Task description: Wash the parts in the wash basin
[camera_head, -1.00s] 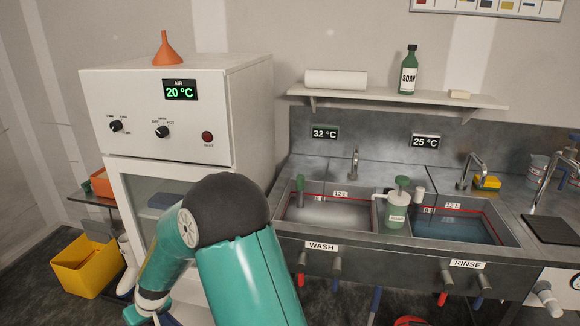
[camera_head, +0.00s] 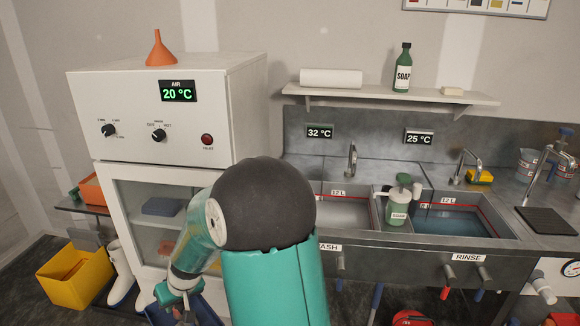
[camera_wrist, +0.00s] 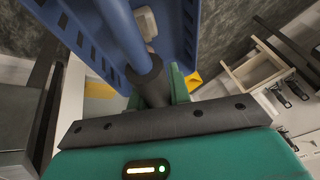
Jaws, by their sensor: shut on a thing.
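My gripper (camera_wrist: 157,92) is shut on the bar handle (camera_wrist: 124,35) of a blue slotted basket (camera_wrist: 80,38) in the wrist view. A small beige piece (camera_wrist: 147,20) shows beside the handle; I cannot tell if it lies in the basket. In the head view the gripper is low, left of the sink, in front of the white cabinet, with blue basket edges (camera_head: 206,314) at the bottom. The wash basin (camera_head: 345,212) has liquid in it, reads 32 °C, and is partly hidden by my arm. The rinse basin (camera_head: 460,222) holds bluish water and reads 25 °C.
A soap dispenser (camera_head: 397,208) stands between the basins. The white cabinet (camera_head: 150,195) has a glass door. A yellow crate (camera_head: 75,278) and white boots (camera_head: 122,275) are on the floor at left. Taps (camera_head: 352,160) rise behind the basins. A wooden tray (camera_wrist: 250,72) shows in the wrist view.

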